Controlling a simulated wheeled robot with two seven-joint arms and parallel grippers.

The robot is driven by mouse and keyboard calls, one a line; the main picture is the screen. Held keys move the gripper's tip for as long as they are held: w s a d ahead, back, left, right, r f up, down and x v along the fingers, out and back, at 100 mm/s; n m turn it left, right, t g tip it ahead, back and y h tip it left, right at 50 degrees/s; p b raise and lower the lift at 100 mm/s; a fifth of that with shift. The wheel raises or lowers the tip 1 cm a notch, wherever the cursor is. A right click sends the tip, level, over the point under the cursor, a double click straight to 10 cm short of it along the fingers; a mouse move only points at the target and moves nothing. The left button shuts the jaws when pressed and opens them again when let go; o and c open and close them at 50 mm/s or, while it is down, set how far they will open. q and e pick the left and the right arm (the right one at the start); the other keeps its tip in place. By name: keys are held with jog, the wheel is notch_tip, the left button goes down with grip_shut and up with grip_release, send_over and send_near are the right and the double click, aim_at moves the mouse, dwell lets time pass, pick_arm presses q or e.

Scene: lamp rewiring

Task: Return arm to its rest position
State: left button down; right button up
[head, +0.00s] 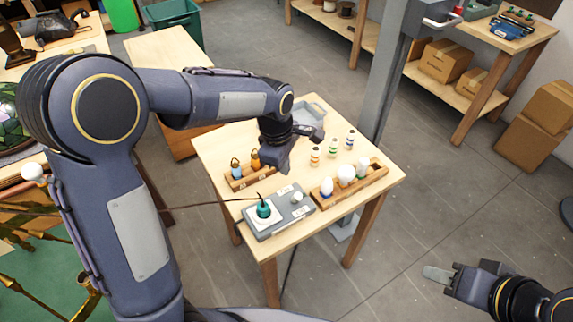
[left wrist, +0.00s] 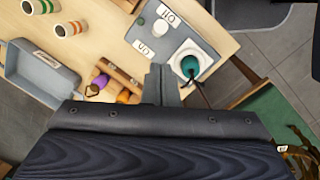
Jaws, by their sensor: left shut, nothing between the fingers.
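My left gripper (head: 278,163) hangs over the small wooden table (head: 218,150); it is shut and empty. Its closed fingers (left wrist: 160,85) show in the left wrist view beside the grey switch box. That box (head: 288,217) carries a teal round part (head: 264,209) on a white plate, with a dark cord running left from it. The teal part (left wrist: 190,66) also shows in the left wrist view, to the right of the fingers and apart from them. My right gripper (head: 455,277) is at the lower right, over the floor, away from the table; its jaw state is unclear.
A wooden rack (head: 376,179) of bulbs stands right of the box. A holder with orange and blue pieces (head: 255,160) is close to my left gripper. Banded bottles (head: 333,148) and a grey tray (left wrist: 42,75) stand behind. Open floor lies right of the table.

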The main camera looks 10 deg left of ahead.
pick_arm(q)
jog(key=s+a+r+m+t+h+b, duration=0.1)
jog(key=s+a+r+m, duration=0.25)
jog(key=s, duration=0.25)
jog(key=s+a+r+m+t+h+b, duration=0.1)
jog(key=s+a+r+m, duration=0.1)
jog(key=s+a+m, duration=0.35)
jog(key=s+f+m+t, duration=0.1)
jog(key=s+m, duration=0.1)
jog(key=s, duration=0.3)
jog(key=s+f+m+t+b, duration=0.1)
jog(key=s+m, duration=0.2)
jog(key=s, duration=0.3)
jog(key=shift+s+d+f+t+h, duration=0.2)
jog(key=shift+d+t+h, duration=0.1)
